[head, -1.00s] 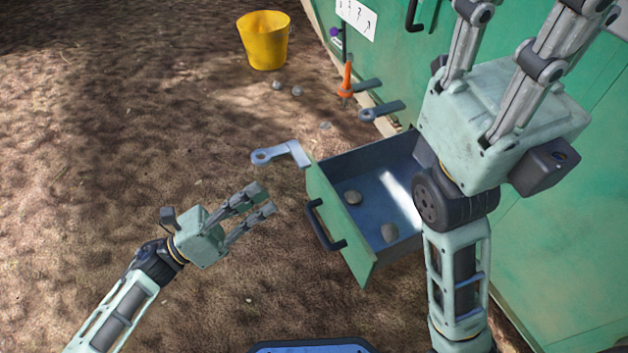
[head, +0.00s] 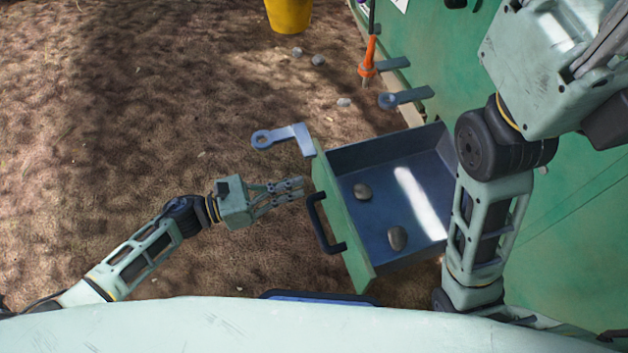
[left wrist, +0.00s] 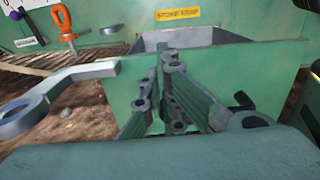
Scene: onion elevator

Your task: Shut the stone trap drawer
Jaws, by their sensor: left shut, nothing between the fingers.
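The stone trap drawer (head: 342,222) stands pulled out from the green machine, with a green front, a blue-grey inside and a dark handle (head: 322,225). Two grey stones lie in it. My left gripper (head: 301,187) is shut and empty, just left of the drawer front and above the handle. In the left wrist view the closed fingers (left wrist: 185,95) point at the green front (left wrist: 122,88); I cannot tell if they touch it. My right gripper (head: 550,65) is partly in view at upper right; its fingertips are outside the frame.
A blue-grey bracket with a ring (head: 280,138) sticks out at the drawer's far corner. An orange-handled tool (head: 367,58) and a second ring lever (head: 405,98) are by the machine. A yellow bucket (head: 288,14) and loose stones lie beyond. The ground at left is open.

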